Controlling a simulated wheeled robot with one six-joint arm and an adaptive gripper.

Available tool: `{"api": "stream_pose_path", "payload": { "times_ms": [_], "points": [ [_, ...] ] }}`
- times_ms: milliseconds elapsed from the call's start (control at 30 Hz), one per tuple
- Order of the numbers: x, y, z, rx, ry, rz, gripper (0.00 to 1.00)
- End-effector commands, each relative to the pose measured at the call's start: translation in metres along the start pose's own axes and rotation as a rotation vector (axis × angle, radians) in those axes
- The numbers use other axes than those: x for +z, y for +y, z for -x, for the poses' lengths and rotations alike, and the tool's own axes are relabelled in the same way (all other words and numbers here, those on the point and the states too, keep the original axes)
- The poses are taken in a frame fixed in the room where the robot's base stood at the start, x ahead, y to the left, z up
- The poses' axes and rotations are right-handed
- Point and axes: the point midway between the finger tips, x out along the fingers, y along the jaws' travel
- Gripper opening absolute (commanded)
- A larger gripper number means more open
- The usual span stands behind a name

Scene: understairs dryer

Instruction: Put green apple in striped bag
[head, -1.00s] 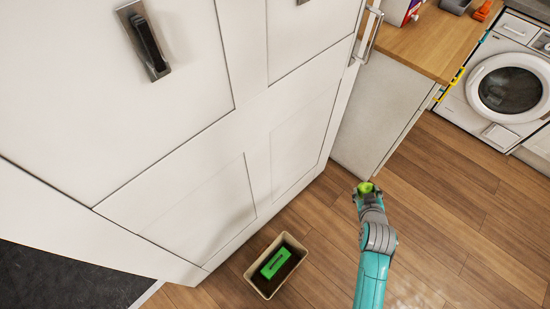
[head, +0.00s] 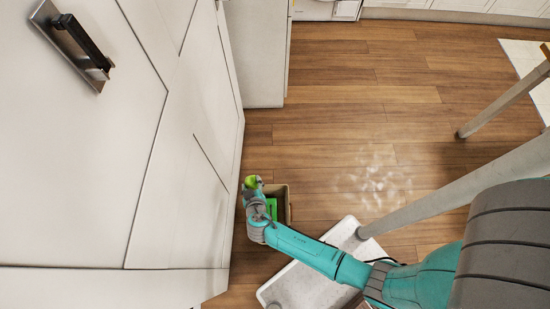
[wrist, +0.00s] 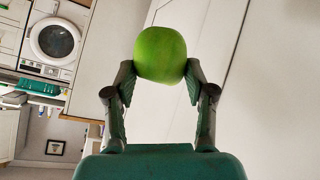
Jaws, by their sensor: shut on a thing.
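My gripper (wrist: 160,75) is shut on the green apple (wrist: 160,50), with one finger on each side of it in the wrist view. In the head view the apple (head: 251,182) shows at the tip of my gripper (head: 252,187), close to the white cupboard front. The apple is held above the floor, at the far end of a tan bin (head: 287,205) and partly over or beside it; I cannot tell which. No striped bag can be made out in the views now.
The tan bin stands on the wood floor with a green item (head: 272,208) in it, partly hidden by my arm. White cupboards (head: 180,190) stand close on the left. Table-like legs (head: 465,195) are at the right. Open floor (head: 370,110) lies ahead.

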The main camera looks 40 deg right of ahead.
Motion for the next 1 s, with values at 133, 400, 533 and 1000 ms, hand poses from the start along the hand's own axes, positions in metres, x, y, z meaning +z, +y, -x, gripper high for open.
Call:
{"api": "stream_pose_path", "payload": {
  "times_ms": [133,400,533,1000],
  "points": [
    [0.059,-0.006,0.004,0.101,-0.046,-0.069,0.16],
    [0.136,0.009,0.016,0.228,-0.100,-0.179,0.16],
    [0.147,0.013,0.018,0.238,-0.104,-0.190,0.16],
    [0.179,-0.001,-0.008,0.239,-0.105,-0.191,0.16]
  ]
}}
